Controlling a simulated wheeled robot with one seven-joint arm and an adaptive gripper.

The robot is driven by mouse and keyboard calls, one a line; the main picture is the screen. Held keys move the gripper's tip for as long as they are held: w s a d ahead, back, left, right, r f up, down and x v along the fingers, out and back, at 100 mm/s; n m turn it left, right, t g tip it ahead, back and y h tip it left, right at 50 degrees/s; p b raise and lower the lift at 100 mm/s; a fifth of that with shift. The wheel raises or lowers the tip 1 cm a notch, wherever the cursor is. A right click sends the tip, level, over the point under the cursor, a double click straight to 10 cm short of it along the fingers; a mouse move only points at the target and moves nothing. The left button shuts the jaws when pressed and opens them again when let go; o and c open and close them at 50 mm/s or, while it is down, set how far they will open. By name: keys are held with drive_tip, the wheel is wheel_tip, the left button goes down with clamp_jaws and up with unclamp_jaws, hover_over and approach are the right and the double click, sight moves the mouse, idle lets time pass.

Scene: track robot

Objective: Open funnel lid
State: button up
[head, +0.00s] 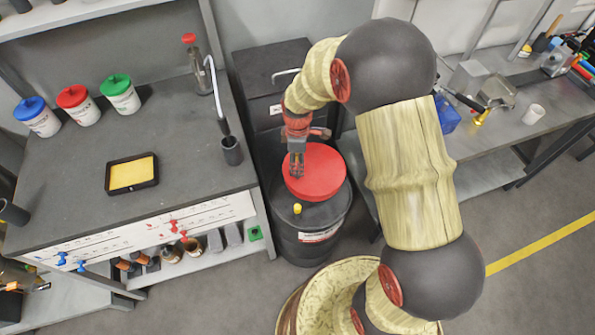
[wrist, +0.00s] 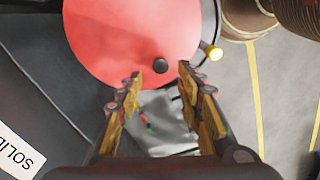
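The round red funnel lid (head: 318,172) lies on top of a black drum (head: 312,242) and looks closed. In the wrist view the red lid (wrist: 125,35) fills the upper middle, with a small dark knob (wrist: 160,65) near its lower edge. My gripper (head: 297,172) is over the left part of the lid in the head view. In the wrist view my gripper (wrist: 161,74) is open, its two fingertips on either side of the knob. Nothing shows between the fingers but the knob and the background; contact cannot be told. The knob is hidden in the head view.
A small yellow cap (head: 297,208) sits on the drum top beside the lid. A grey workbench (head: 75,205) with coloured-lid jars and a black-framed yellow tray (head: 132,174) stands left. A dark cabinet (head: 262,75) is behind. Open floor lies front right.

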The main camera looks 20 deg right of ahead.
wheel_tip(320, 180, down, 5)
drive_tip(key=shift+f+b, duration=0.1)
drive_tip(key=shift+b, duration=0.65)
drive_tip(key=shift+c, duration=0.4)
clamp_jaws()
